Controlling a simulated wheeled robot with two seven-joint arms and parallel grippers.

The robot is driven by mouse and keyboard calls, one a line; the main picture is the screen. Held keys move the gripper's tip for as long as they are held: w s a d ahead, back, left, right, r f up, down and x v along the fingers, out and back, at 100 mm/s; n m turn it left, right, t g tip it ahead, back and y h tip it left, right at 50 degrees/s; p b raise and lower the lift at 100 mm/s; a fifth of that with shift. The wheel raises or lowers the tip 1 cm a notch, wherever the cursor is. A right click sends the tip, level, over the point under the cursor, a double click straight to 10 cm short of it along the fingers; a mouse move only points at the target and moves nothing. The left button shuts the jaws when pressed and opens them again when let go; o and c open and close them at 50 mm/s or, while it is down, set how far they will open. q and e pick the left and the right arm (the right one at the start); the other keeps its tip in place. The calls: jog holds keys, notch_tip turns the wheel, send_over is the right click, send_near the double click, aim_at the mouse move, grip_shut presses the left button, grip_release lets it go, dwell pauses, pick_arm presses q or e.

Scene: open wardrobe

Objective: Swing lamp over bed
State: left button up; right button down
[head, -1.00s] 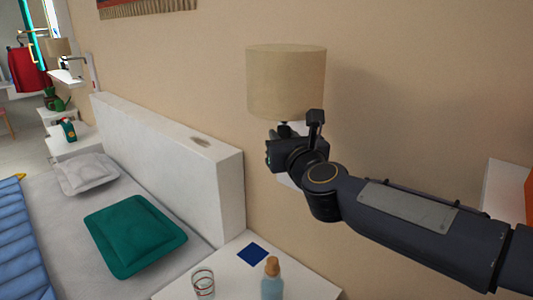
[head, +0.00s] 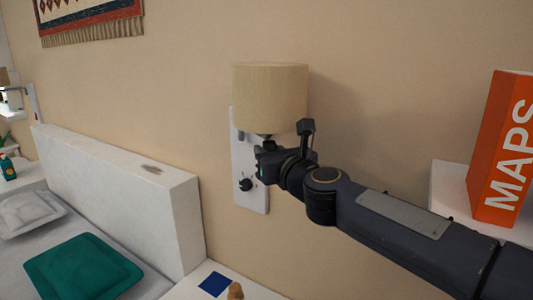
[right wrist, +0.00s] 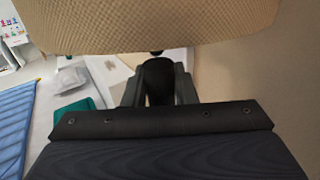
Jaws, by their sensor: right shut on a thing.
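The wall lamp has a beige drum shade (head: 270,97) and a white wall plate (head: 240,152) with a black knob (head: 247,185). My right gripper (head: 262,162) is shut just below the shade, on the lamp's dark stem or arm; the exact contact is hidden. In the right wrist view the shade (right wrist: 150,25) spans the top, above my gripper's fingers (right wrist: 158,85). The bed lies lower left, with a white headboard (head: 125,190) and a teal pillow (head: 82,268). The shade shows to the right of the headboard's near end. My left gripper is out of view.
A white bedside top (head: 185,288) with a blue square (head: 214,284) and a bottle cap (head: 235,291) sits below the lamp. An orange MAPS book (head: 502,150) stands on a white shelf (head: 450,185) at right. Another lamp (head: 12,95) is at far left.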

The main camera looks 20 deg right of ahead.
jog(key=shift+d+r, duration=0.1)
jog(key=shift+d, duration=0.1)
jog(key=c, duration=1.2)
grip_release()
jog(key=s+p, duration=0.1)
jog(key=s, duration=0.6)
jog(key=shift+s+p, duration=0.3)
jog(key=shift+s, duration=0.1)
